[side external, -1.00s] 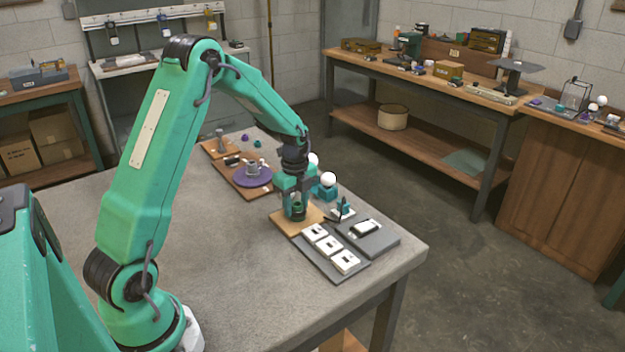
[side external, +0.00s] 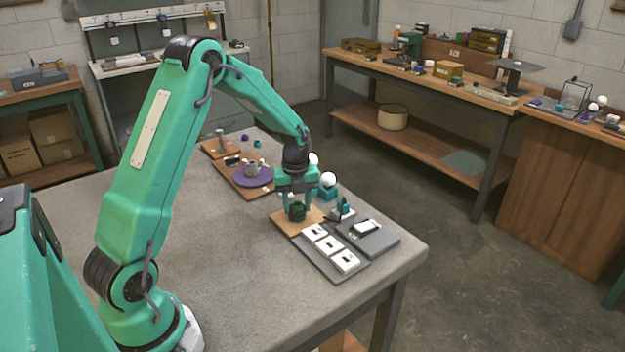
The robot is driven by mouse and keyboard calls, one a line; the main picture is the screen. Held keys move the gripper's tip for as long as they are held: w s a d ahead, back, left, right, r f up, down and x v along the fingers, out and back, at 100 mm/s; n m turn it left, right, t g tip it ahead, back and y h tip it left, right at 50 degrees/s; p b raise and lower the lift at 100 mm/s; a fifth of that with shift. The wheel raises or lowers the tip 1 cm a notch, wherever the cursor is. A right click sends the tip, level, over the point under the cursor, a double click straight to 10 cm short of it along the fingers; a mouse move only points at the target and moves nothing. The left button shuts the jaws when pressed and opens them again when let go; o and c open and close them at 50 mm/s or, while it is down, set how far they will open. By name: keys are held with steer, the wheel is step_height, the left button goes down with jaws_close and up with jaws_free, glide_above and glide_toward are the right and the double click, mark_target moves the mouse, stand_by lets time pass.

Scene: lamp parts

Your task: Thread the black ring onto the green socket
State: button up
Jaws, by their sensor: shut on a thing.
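My gripper (side external: 298,201) points straight down over the wooden board (side external: 279,224) near the table's right side. Its fingers are closed around a small dark thing, which I take to be the black ring, though fingers and shadow make it hard to make out. The dark green socket (side external: 297,212) stands on the board directly beneath and between the fingertips. The ring is at or around the socket's upper part; I cannot tell how far down it sits.
A grey tray with white square parts (side external: 329,246) lies in front of the board. A grey pad (side external: 368,238) with a white-and-black part is to its right. A teal holder with a white bulb (side external: 328,184) stands close behind. A purple disc (side external: 253,177) lies to the left.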

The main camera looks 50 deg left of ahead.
steer(key=shift+s+f, duration=0.2)
steer(key=shift+s, duration=0.05)
steer(key=shift+d+m, duration=0.1)
steer(key=shift+m, duration=3.4)
steer(key=o, duration=1)
steer(key=shift+w, duration=0.1)
steer(key=shift+o, duration=0.2)
steer(key=shift+w, duration=0.1)
steer(key=shift+r+n, duration=0.1)
steer(key=shift+n, duration=0.2)
steer(key=shift+n, duration=0.3)
steer(key=n, duration=0.5)
steer(key=shift+n, duration=0.4)
